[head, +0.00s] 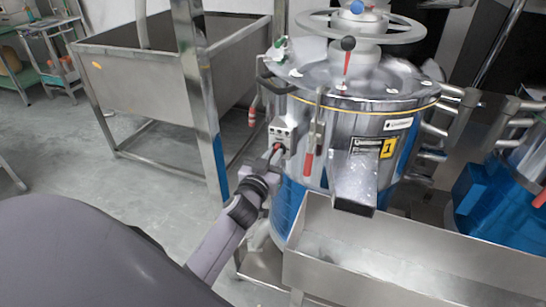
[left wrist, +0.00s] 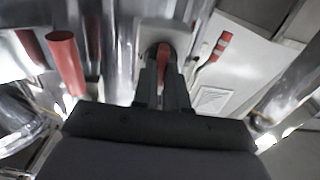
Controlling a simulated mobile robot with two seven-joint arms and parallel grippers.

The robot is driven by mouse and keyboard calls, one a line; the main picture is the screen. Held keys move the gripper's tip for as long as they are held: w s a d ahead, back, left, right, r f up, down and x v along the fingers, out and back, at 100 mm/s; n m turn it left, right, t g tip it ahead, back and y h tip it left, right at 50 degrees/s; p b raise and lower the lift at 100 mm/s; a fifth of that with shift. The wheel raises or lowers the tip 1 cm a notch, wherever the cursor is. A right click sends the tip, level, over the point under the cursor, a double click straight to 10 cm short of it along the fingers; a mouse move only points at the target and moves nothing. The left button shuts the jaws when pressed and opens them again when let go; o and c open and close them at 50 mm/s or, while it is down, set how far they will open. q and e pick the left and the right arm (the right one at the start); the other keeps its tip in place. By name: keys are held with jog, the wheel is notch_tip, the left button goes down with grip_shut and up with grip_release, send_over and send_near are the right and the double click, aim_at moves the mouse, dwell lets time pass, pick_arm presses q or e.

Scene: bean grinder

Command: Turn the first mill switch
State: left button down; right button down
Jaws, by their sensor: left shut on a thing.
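The first mill (head: 310,115) is a shiny steel drum with a blue lower part, in the middle right of the head view. Its switch box (head: 281,134) is a small pale panel on the drum's left front. My left gripper (head: 272,155) is at the lower part of this box. In the left wrist view, my left gripper (left wrist: 162,75) is shut on the red switch (left wrist: 164,58), which shows between the dark fingers. The fingers hide part of the switch, so its exact angle is hard to tell. My right gripper is not in view.
A red-handled lever (head: 307,165) hangs just right of the switch box. A steel chute (head: 354,182) and a long steel trough (head: 400,262) are to the right. A second mill (head: 495,190) is at the right edge. Open floor (head: 90,160) lies left.

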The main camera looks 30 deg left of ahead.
pick_arm(q)
jog(key=shift+m, duration=0.3)
jog(key=shift+d+f+m+b, duration=0.1)
jog(key=shift+m+b, duration=0.1)
jog(key=shift+m, duration=2.65)
jog(key=shift+d+f+m+b, duration=0.1)
jog(key=shift+f+m+b, duration=0.05)
jog(key=shift+m, duration=2.75)
jog(key=shift+d+f+m+b, duration=0.1)
jog(key=shift+m+b, duration=0.1)
jog(key=shift+m, duration=2.65)
jog(key=shift+a, duration=0.1)
jog(key=c, duration=1.2)
grip_release()
jog(key=shift+o, duration=0.2)
jog(key=shift+s, duration=0.1)
jog(key=v, duration=0.7)
